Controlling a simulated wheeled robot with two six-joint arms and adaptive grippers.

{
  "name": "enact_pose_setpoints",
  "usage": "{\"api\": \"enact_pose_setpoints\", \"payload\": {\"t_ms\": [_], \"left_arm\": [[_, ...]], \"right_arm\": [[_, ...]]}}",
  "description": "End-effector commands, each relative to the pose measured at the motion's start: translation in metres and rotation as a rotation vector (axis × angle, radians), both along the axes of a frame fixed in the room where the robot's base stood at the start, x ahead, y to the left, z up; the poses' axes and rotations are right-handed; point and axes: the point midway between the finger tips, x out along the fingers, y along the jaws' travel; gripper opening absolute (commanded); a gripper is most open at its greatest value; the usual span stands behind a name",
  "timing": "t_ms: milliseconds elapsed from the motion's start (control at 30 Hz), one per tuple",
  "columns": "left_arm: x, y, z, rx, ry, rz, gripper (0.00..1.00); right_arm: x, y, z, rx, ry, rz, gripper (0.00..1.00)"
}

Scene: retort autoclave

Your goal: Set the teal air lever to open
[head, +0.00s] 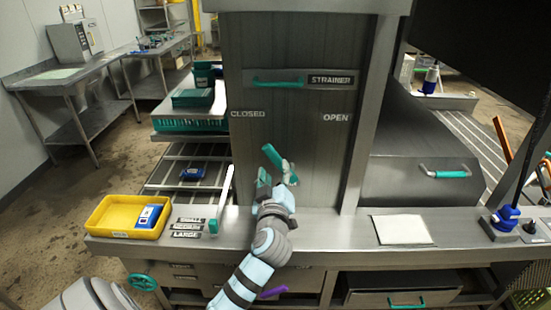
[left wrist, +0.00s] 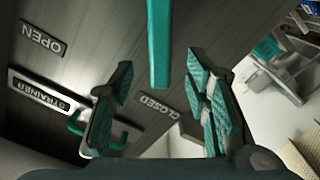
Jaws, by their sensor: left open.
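The teal air lever (head: 271,156) is on the front of the grey metal panel, below and between the CLOSED plate (head: 248,114) and the OPEN plate (head: 336,117). Its visible end leans up and left, toward the CLOSED side. My left gripper (head: 277,175) is open in front of the panel, at the lever. In the left wrist view a teal bar (left wrist: 159,45), which looks like the lever, comes down from the top edge, and its end lines up with the gap between my open fingers (left wrist: 159,100). I cannot tell whether they touch it. My right gripper is out of view.
A teal STRAINER handle (head: 278,82) sits higher on the panel. A yellow tray (head: 98,216) with a blue device (head: 149,216) stands left on the counter. A white-and-teal upright handle (head: 213,226) stands near the size plates. A pale sheet (head: 402,230) lies at right.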

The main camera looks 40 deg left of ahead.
Motion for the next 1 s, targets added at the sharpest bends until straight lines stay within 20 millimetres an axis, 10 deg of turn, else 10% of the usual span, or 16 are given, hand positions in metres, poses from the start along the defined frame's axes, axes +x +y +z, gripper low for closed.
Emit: {"api": "enact_pose_setpoints", "payload": {"t_ms": [300,600,900,1000], "left_arm": [[0.05,0.038,0.0,-0.001,0.001,0.0,0.43],[0.054,0.042,-0.001,-0.002,0.002,-0.001,0.43],[0.054,0.041,-0.001,-0.001,0.003,-0.001,0.0],[0.054,0.041,-0.001,-0.001,0.003,-0.001,0.0]], "right_arm": [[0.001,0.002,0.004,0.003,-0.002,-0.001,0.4],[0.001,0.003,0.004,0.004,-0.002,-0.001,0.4],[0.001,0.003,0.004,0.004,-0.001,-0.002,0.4],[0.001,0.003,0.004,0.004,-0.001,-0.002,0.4]]}}
